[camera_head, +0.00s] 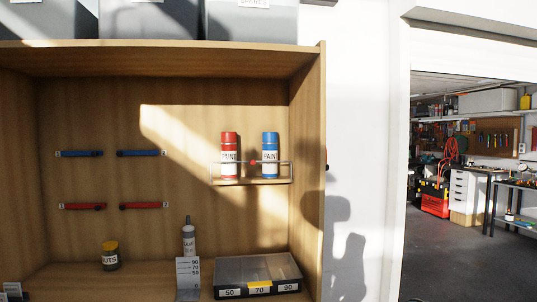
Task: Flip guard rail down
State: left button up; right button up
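The guard rail (272,162) is a thin grey metal bar on a small wooden shelf (250,182) at the right of the cabinet's back wall. It stands raised, crossing in front of the lower part of a red paint can (229,140) and a blue paint can (270,141). Both cans stand upright on the shelf. A small red spot (253,162) shows on the rail between the cans. Neither of my grippers can be made out in this view.
Below stand a nuts jar (110,258), a grey bottle (189,240), a numbered gauge (188,275) and a divided tray (258,290). Blue (79,154) and red (82,206) handled tools hang left. The cabinet's right side panel (315,170) stands close to the shelf.

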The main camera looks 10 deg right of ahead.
aim_at(253, 162)
jog(key=i+j+u, duration=0.25)
jog(key=i, duration=0.25)
jog(key=i+j+u, duration=0.2)
jog(key=i, duration=0.3)
jog(key=k+l, duration=0.05)
jog(key=l, duration=0.05)
